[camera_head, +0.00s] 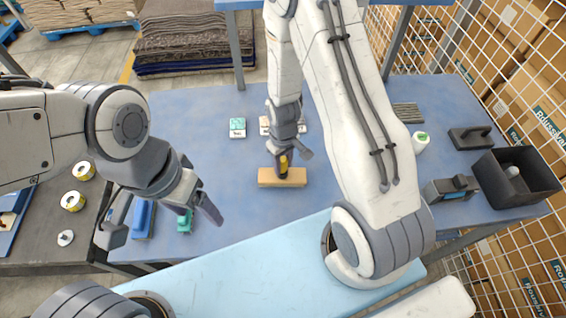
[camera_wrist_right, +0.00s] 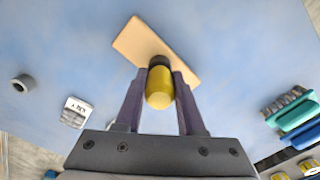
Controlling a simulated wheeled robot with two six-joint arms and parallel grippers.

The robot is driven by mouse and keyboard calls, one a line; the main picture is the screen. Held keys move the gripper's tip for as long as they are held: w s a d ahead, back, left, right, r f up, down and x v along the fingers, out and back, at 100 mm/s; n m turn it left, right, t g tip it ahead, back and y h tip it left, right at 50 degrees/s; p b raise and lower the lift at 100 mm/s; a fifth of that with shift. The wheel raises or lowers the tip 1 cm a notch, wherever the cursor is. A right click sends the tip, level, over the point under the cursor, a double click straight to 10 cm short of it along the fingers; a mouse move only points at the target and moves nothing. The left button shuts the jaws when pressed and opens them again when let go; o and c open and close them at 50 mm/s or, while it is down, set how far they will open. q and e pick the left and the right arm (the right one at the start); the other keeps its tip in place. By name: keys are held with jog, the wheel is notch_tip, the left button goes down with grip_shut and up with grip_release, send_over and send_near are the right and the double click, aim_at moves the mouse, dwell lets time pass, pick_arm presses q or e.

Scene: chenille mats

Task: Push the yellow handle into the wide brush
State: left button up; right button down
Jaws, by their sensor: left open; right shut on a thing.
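The yellow handle (camera_head: 283,167) is upright between the fingers of my right gripper (camera_head: 287,153), which is shut on it. In the right wrist view, the yellow handle (camera_wrist_right: 160,88) sits between both fingertips, with its dark end over the edge of a tan block. This long tan block (camera_head: 298,178), apparently the wide brush's head, lies flat on the blue mat; it also shows in the wrist view (camera_wrist_right: 135,40). I cannot tell whether the handle's end is seated in it. My left gripper (camera_head: 198,207) is open and empty, left of the block.
Teal (camera_head: 184,222) and blue (camera_head: 143,218) items lie near the left gripper. Small boxes (camera_head: 237,127) stand behind. A white roll (camera_head: 420,141), a dark tool (camera_head: 470,137), a grey device (camera_head: 450,190) and a black bin (camera_head: 515,178) are at right. The mat beside the block is clear.

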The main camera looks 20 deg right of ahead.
jog(key=shift+f, duration=0.2)
jog(key=shift+c, duration=2.2)
grip_release()
jog(key=shift+r, duration=0.1)
notch_tip(320, 180, up, 10)
jog(key=shift+r+b, duration=0.25)
jog(key=shift+b, duration=0.65)
jog(key=s+a+r+n+b, duration=0.2)
jog(key=s+a+r, duration=0.2)
jog(key=s, duration=0.5)
jog(key=s+a+r+n+y+b, duration=0.1)
jog(key=s+a+r, duration=0.3)
jog(key=s+a, duration=0.4)
jog(key=shift+s+a+n+b, duration=0.3)
jog(key=shift+s+n+b, duration=0.1)
jog(key=shift+b, duration=0.4)
